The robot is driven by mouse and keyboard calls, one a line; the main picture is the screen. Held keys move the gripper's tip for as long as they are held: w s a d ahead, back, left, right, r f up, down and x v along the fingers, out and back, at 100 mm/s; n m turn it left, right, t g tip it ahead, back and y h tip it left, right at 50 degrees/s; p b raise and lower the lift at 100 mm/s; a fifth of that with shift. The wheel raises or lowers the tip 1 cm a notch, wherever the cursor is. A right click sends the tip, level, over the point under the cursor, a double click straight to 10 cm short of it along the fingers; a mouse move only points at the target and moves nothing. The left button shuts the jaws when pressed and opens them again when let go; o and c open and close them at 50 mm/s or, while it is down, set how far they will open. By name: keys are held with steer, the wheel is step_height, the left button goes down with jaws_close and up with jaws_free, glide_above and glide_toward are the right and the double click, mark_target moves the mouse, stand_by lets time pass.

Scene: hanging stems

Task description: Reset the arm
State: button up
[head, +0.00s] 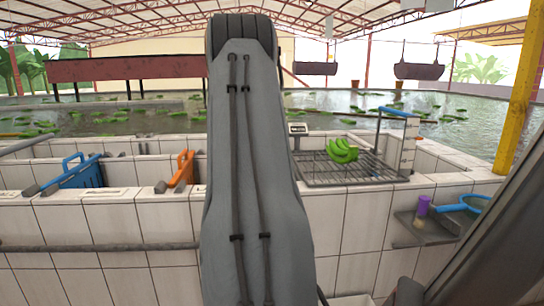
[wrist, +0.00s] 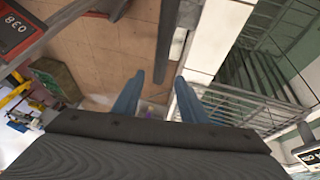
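My gripper (wrist: 158,88) shows in the wrist view as two blue fingers standing well apart, with nothing held between them. Far beyond the fingers are brown tiled floor and a pale wall edge. In the head view my grey arm stands upright through the middle, and the gripper itself cannot be made out there.
A white tiled counter (head: 100,220) with basins runs across the front. Blue (head: 80,172) and orange (head: 180,170) handled tools sit in the left basins. A small scale display (head: 298,129) stands by the rack. A side shelf (head: 425,230) holds a purple-topped item (head: 422,206) and a blue scoop.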

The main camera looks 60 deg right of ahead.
steer(key=shift+v, duration=1)
